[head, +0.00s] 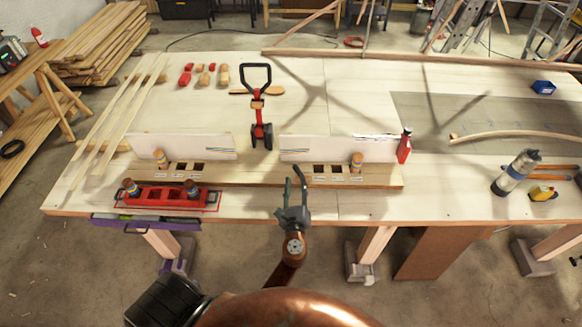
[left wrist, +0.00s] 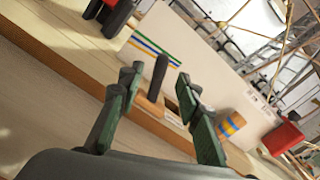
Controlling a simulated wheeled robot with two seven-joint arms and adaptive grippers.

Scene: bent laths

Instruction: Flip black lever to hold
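A black upright lever (left wrist: 159,70) stands on a light wooden base in the left wrist view, beyond the fingers and in the gap between them. It appears upright relative to the bench, though the view is tilted. My left gripper (left wrist: 158,112) is open, with its green-padded fingers apart and nothing held. In the head view the left gripper (head: 294,188) is at the front edge of the wooden rail (head: 250,174), left of the right-hand slots. There I cannot tell the lever apart from the dark fingers. My right gripper is not in view.
White upright boards (head: 320,148) stand behind the rail. A banded wooden peg (head: 356,162) sits right of the slots. A black-handled red tool (head: 261,130) stands behind the gap. A red tray (head: 165,197) lies left, a red bottle (head: 404,148) right.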

